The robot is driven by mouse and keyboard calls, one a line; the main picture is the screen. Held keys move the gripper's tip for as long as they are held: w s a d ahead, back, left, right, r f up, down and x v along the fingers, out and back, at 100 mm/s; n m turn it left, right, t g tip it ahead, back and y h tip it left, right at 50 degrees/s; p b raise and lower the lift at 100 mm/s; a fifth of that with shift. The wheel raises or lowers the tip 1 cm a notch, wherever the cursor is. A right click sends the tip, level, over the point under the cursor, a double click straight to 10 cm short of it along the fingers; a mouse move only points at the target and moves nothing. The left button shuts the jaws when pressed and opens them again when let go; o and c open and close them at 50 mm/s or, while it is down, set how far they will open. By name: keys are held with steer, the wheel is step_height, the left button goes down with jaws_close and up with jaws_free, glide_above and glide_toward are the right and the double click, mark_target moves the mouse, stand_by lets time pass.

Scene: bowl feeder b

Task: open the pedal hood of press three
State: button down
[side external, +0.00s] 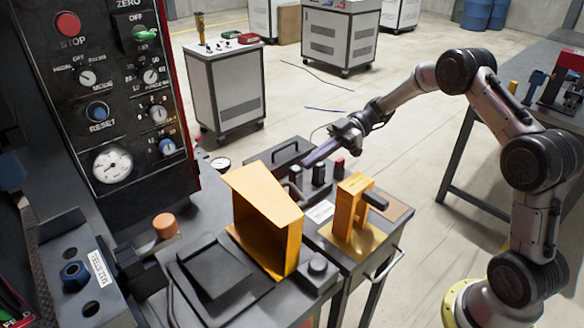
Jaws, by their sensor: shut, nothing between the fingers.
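An orange box-shaped hood (290,240) stands on the dark bench, its dark hollow side facing the front left. A black pedal-like plate (212,268) lies in front of it. I take the hood for the pedal hood, but no label for press three is readable. My gripper (309,162) is shut and empty, pointing down to the left, behind and to the right of the hood. It is apart from the hood in the picture, above or near several small dark posts. Its fingertips are small and the exact height is hard to tell.
A smaller orange frame with a black handle (376,201) stands right of the hood. A black control panel (125,90) rises at the left. An orange knob (165,225) and a grey block with holes (75,270) are at the front left. Open floor lies behind the bench.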

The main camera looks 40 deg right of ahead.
steer(key=d+f, duration=0.1)
steer(key=d, duration=0.9)
steer(key=shift+s+f, duration=0.2)
steer(key=shift+s, duration=0.15)
steer(key=c, duration=1.6)
jaws_free()
steer(key=shift+d, duration=0.3)
steer(key=c, duration=1.3)
jaws_free()
steer(key=shift+s+d, duration=0.1)
steer(key=shift+d, duration=0.1)
steer(key=shift+c, duration=0.2)
steer(key=shift+o, duration=1.3)
steer(key=shift+d+f+m, duration=0.1)
steer(key=shift+m, duration=0.2)
steer(key=shift+o, duration=1)
steer(key=shift+f+m, duration=0.2)
steer(key=shift+m, duration=0.5)
steer(key=s+a+r+m+h, duration=0.1)
steer(key=a+r+m+h, duration=1.1)
steer(key=m, duration=0.5)
steer(key=s+x, duration=0.1)
steer(key=x, duration=1.3)
steer(key=shift+a+g, duration=0.2)
steer(key=shift+g, duration=0.1)
